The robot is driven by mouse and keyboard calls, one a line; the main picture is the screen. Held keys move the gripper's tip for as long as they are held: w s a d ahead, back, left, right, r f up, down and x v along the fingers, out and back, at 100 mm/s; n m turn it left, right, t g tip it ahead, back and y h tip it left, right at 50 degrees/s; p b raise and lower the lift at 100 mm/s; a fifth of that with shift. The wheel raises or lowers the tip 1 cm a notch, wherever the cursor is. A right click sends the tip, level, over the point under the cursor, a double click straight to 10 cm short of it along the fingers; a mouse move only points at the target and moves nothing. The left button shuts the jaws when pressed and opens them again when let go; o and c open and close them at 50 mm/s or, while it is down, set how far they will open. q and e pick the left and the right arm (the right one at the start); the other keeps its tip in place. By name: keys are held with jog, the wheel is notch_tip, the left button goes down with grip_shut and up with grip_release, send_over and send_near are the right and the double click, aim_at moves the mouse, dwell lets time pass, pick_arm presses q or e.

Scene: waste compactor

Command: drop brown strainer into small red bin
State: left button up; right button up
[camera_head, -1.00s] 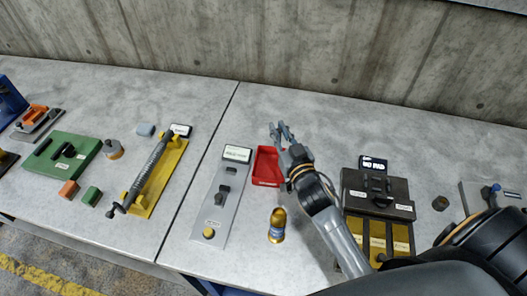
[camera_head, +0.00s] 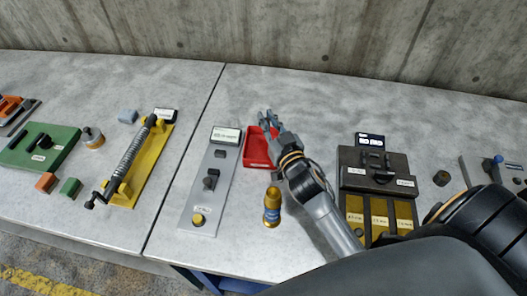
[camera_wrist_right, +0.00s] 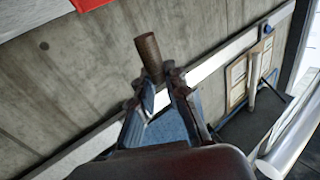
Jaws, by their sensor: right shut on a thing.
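The small red bin (camera_head: 255,153) stands on the grey bench in the middle of the head view. My right gripper (camera_head: 268,117) is over the bin's far right part, and the gripper and wrist hide part of the bin. In the right wrist view, my right gripper (camera_wrist_right: 158,84) is shut on the brown strainer (camera_wrist_right: 148,52), a brown cylinder that sticks out beyond the fingertips. In the head view, I cannot make out the strainer. My left gripper is not in view.
A grey switch panel (camera_head: 207,185) lies left of the bin. A brass-coloured bottle-shaped piece (camera_head: 272,207) stands in front of the bin. A dark box with yellow compartments (camera_head: 378,180) is to the right. A concrete wall (camera_head: 300,35) rises behind the bench.

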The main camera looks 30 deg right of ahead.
jog(key=o, duration=0.8)
jog(key=shift+s, duration=0.5)
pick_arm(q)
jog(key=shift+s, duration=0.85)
pick_arm(e)
jog(key=s, duration=0.7)
jog(key=s+a, duration=0.1)
jog(key=s, duration=0.3)
